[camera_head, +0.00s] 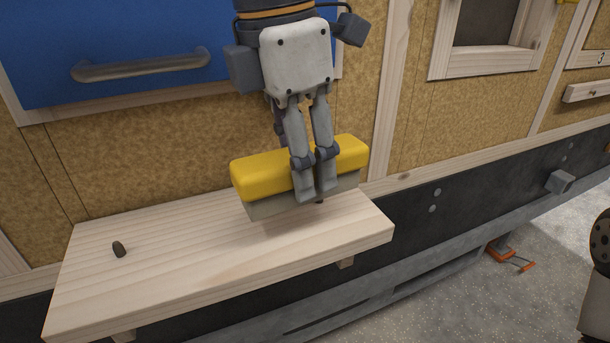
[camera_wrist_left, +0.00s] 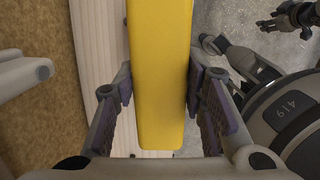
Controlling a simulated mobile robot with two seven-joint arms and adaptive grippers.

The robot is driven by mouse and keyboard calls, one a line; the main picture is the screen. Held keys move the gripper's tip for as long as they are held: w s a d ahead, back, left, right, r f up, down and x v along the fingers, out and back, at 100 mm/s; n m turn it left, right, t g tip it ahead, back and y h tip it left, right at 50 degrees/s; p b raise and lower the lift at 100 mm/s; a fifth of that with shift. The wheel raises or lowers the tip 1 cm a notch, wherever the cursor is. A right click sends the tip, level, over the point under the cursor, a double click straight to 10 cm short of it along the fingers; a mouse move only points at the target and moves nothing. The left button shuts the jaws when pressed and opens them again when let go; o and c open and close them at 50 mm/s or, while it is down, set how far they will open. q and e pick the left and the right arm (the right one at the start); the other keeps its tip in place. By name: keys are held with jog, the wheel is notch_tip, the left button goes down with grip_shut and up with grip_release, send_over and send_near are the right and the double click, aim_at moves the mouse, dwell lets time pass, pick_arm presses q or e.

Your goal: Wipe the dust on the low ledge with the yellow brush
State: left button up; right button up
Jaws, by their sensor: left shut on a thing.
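The yellow brush (camera_head: 257,176) has a yellow block top and a pale grey underside. My left gripper (camera_head: 316,194) points down and is shut across the brush's middle. In the left wrist view the yellow top (camera_wrist_left: 160,75) lies between both fingers. The brush is over the back right part of the low ledge (camera_head: 165,275), a pale wooden shelf. I cannot tell whether its underside touches the wood. My right gripper (camera_wrist_left: 285,18) is small in the left wrist view.
A tan panel wall rises behind the ledge, with a blue panel and its grey handle (camera_head: 140,66) above. A grey block (camera_head: 559,181) juts from the dark lower frame at right. An orange tool (camera_head: 510,257) lies on the floor. The ledge's left and front are mostly clear.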

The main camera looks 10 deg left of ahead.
pick_arm(q)
jog(key=shift+r, duration=1.4)
